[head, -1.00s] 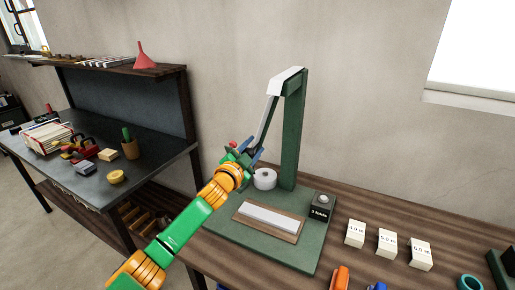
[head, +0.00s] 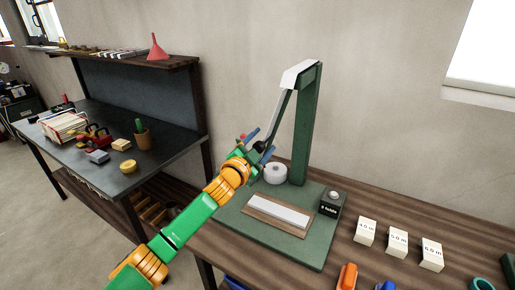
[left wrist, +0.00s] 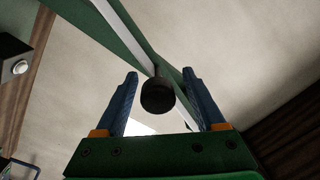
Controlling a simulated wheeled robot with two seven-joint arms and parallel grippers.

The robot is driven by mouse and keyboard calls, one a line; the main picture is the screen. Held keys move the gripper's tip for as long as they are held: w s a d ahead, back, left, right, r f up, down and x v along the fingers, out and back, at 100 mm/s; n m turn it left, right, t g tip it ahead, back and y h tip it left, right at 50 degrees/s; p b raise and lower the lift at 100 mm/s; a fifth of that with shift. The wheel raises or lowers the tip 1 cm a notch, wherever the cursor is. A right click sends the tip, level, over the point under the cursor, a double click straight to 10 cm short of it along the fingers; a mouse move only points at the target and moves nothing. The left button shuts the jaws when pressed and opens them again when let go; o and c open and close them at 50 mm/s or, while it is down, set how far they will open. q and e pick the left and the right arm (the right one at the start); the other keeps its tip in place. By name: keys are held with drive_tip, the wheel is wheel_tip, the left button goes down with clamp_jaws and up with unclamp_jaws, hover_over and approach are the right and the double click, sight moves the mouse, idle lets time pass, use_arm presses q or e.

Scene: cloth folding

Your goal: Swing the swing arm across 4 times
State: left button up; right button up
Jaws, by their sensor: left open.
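The swing arm (head: 281,117) is a thin grey bar hanging from the white-capped top of a green post (head: 305,130). It slants down to the left, and a dark knob (left wrist: 157,97) is at its lower end. My left gripper (head: 262,144) is at that lower end, left of the post. In the left wrist view its two blue fingers stand apart on either side of the knob, with gaps showing. A white strip (head: 277,214) lies on a wooden block on the green base (head: 290,246). My right gripper is out of view.
A white roll (head: 275,174) stands by the post's foot. A small dark counter box (head: 331,204) sits at the base's right; its number is hard to read. Labelled white blocks (head: 398,244) stand on the bench to the right. A cluttered side table (head: 165,150) is at the left.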

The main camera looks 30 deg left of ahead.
sight(256, 148)
use_arm(q)
drive_tip(key=s+b, duration=0.1)
drive_tip(key=s, duration=0.4)
drive_tip(key=shift+s, duration=0.35)
drive_tip(key=shift+a+f, duration=0.1)
